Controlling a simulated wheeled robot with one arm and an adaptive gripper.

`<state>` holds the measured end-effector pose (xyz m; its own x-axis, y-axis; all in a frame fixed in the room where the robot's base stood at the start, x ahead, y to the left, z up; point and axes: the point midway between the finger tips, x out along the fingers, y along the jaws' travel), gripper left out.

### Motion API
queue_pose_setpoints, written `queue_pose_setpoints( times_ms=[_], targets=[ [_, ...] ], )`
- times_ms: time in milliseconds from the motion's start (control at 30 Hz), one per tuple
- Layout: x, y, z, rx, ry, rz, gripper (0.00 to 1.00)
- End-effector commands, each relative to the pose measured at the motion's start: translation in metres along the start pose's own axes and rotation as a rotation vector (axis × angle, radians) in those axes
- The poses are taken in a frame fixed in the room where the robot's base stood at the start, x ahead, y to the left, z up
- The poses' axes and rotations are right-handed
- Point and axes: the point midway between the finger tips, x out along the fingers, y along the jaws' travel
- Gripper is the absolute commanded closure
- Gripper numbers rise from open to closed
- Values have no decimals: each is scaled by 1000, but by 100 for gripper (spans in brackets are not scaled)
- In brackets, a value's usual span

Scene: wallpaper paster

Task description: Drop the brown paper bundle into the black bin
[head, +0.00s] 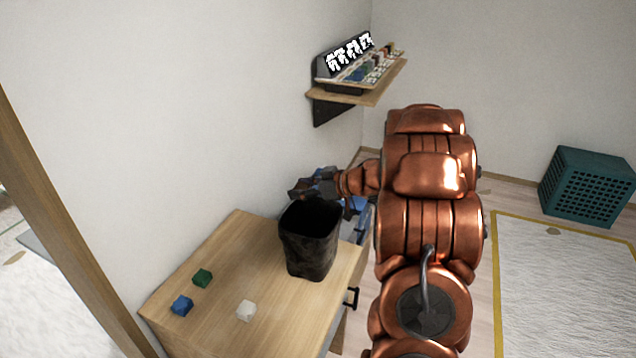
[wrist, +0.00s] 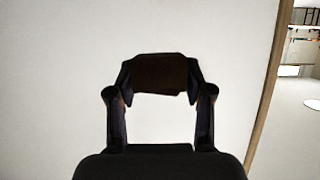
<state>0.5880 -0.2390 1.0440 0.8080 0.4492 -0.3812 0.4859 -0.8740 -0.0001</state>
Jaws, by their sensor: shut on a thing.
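The black bin (head: 311,250) stands upright on the wooden cabinet top (head: 232,262) in the head view. My gripper (head: 303,190) is at the bin's far rim, just above its opening. In the wrist view my gripper (wrist: 160,80) is shut on a dark brown block-like thing, the brown paper bundle (wrist: 160,73), which spans between both fingers. In the head view the bundle is too small and dark to tell apart from the fingers. The bin's inside is dark, and its contents cannot be seen.
A wall shelf (head: 365,92) with a keyed device hangs behind. A teal crate (head: 587,187) stands on the floor at right.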

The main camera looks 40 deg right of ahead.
Motion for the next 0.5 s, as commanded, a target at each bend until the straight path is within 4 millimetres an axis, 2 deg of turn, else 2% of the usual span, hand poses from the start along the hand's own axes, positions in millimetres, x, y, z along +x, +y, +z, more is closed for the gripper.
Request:
queue_pose_setpoints(
  times_ms=[33, 200, 500],
  targets=[
    [-11, 5, 3, 2, 0, -2, 70],
    [-32, 11, 15, -4, -2, -15, 70],
    [-34, 12, 26, -8, -2, -21, 70]
  ],
)
